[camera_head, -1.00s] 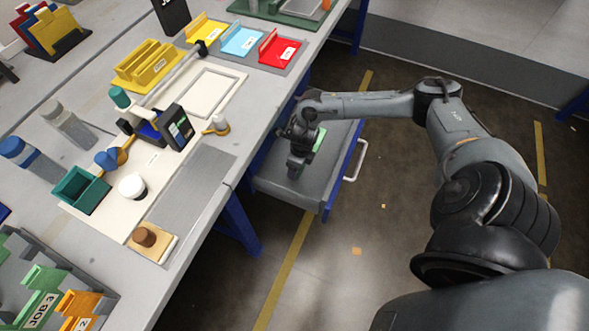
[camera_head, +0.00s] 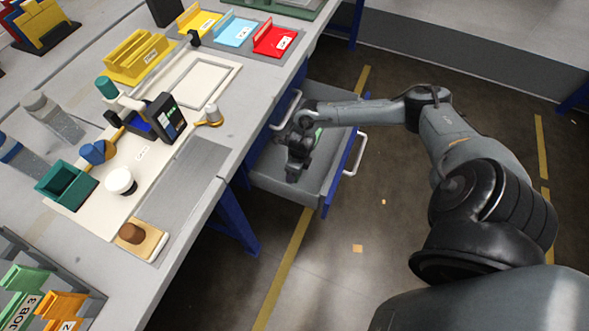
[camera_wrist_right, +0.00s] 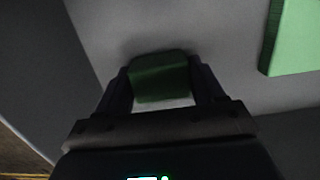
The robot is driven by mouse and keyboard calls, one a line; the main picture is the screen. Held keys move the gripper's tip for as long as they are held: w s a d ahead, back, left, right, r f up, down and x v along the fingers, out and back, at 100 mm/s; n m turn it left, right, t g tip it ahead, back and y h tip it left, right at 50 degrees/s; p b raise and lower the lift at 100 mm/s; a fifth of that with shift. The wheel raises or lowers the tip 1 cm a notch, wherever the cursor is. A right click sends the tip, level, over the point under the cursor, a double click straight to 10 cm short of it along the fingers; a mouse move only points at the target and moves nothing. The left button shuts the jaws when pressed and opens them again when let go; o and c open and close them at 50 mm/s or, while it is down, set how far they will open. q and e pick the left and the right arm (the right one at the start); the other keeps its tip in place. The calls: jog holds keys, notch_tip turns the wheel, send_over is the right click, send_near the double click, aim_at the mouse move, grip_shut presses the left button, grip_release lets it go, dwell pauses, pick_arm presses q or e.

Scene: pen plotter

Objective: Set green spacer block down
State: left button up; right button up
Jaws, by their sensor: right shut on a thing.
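My right gripper (camera_head: 292,176) reaches down into an open grey drawer (camera_head: 320,190) under the workbench. In the right wrist view the gripper (camera_wrist_right: 162,90) is shut on the dark green spacer block (camera_wrist_right: 158,76), which sits between its two fingers. The grey drawer floor (camera_wrist_right: 215,50) is close behind the block; I cannot tell whether the block touches it. In the head view the held block is hidden by my gripper. My left gripper is in neither view.
A lighter green piece (camera_wrist_right: 293,38) lies in the drawer, to the right in the wrist view. The drawer has a white handle (camera_head: 355,153) on its outer side. The workbench (camera_head: 240,105) edge runs beside the drawer and carries trays and a pen plotter (camera_head: 150,115).

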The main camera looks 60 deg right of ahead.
jog(key=o, duration=1)
jog(key=shift+f, duration=0.1)
jog(key=shift+o, duration=0.2)
jog(key=shift+r+p, duration=0.3)
jog(key=shift+r, duration=0.2)
jog(key=r+p, duration=0.1)
jog(key=r, duration=0.2)
jog(key=r+p, duration=0.2)
jog(key=r, duration=0.1)
jog(key=s+r+p, duration=0.1)
jog(key=r+p, duration=0.1)
jog(key=r, duration=0.1)
jog(key=shift+s+r, duration=0.1)
jog(key=shift+r, duration=0.2)
jog(key=shift+s+r, duration=0.15)
jog(key=shift+r, duration=0.65)
